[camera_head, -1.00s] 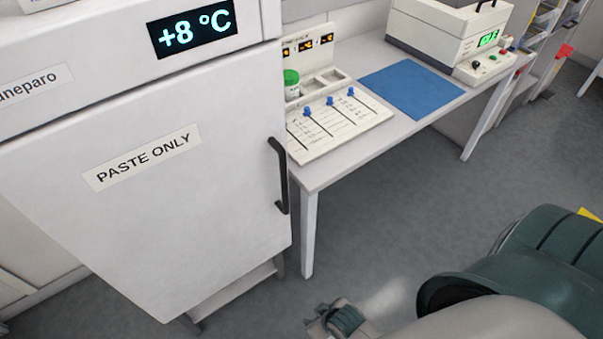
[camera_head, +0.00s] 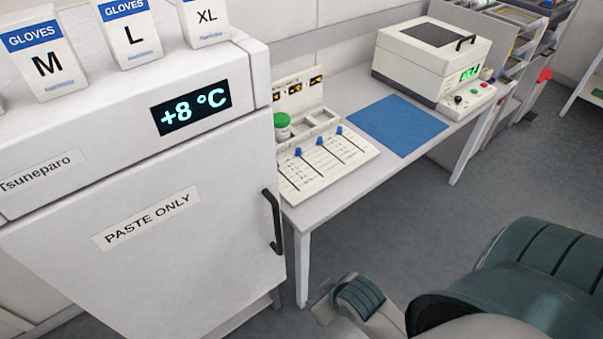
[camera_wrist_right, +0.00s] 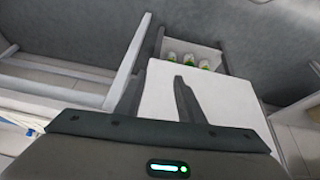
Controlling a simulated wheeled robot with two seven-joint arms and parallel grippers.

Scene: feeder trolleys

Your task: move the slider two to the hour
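The slider panel (camera_head: 328,165) lies on the white table, right of the fridge. Its blue slider knobs show at the far ends of their slots, including a nearer one (camera_head: 298,152), a middle one (camera_head: 320,140) and a far one (camera_head: 339,129). Another blue knob is partly hidden at the fridge edge. The scale markings are too small to read. My right gripper (camera_head: 326,306) is low in front of the table, well apart from the panel. In the right wrist view its two dark fingers (camera_wrist_right: 157,98) stand apart with nothing held between them. My left gripper is out of view.
The fridge (camera_head: 170,270) with its black handle (camera_head: 272,222) stands close on the left. Grey floor lies open to the right.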

